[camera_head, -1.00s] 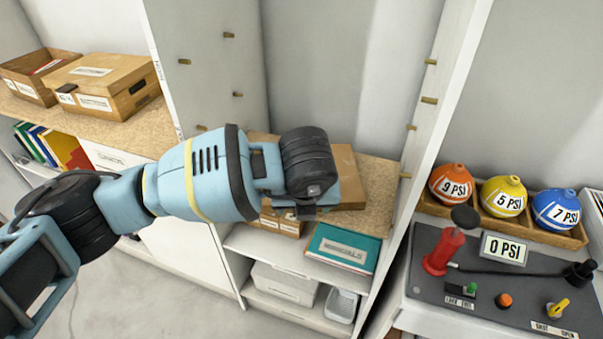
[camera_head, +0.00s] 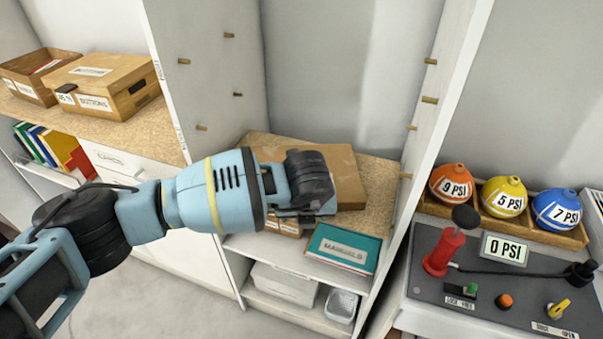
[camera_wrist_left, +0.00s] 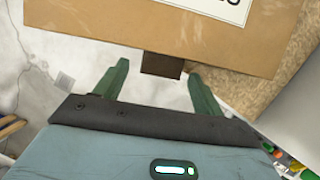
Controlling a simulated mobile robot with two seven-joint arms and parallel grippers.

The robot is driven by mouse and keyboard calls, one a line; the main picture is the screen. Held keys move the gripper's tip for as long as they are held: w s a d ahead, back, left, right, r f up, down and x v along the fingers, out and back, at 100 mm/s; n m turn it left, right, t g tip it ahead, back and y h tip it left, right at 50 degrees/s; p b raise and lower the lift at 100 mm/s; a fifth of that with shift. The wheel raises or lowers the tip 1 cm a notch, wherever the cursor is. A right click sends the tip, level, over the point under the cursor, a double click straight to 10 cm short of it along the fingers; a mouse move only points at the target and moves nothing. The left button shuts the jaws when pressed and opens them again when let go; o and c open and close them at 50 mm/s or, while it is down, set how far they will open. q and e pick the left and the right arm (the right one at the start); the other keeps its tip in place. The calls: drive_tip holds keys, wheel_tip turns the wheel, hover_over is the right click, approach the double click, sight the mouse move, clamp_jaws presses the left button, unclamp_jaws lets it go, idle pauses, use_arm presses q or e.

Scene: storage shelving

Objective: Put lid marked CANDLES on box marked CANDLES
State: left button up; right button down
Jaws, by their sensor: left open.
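A flat brown cardboard piece, likely the lid (camera_head: 342,172), lies on the speckled shelf top in the middle of the head view, partly hidden by my left arm. In the left wrist view the cardboard (camera_wrist_left: 130,22) shows a white label, cut off so that only a last letter or so shows, and a dark tab (camera_wrist_left: 161,65) at its near edge. My left gripper (camera_wrist_left: 158,78) is open and empty, its fingers on either side of the tab. In the head view its fingers are mostly hidden. An open brown box (camera_head: 28,92) stands at far left; its label is unreadable.
A lidded box marked BUTTONS (camera_head: 122,100) stands beside the open box. A tall white panel (camera_head: 205,70) with pegs separates them from the shelf. A teal box (camera_head: 325,240) sits below the shelf top. A pressure panel (camera_head: 435,285) stands at right.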

use_arm(q)
drive_tip(key=c, duration=0.9)
drive_tip(key=shift+c, duration=1)
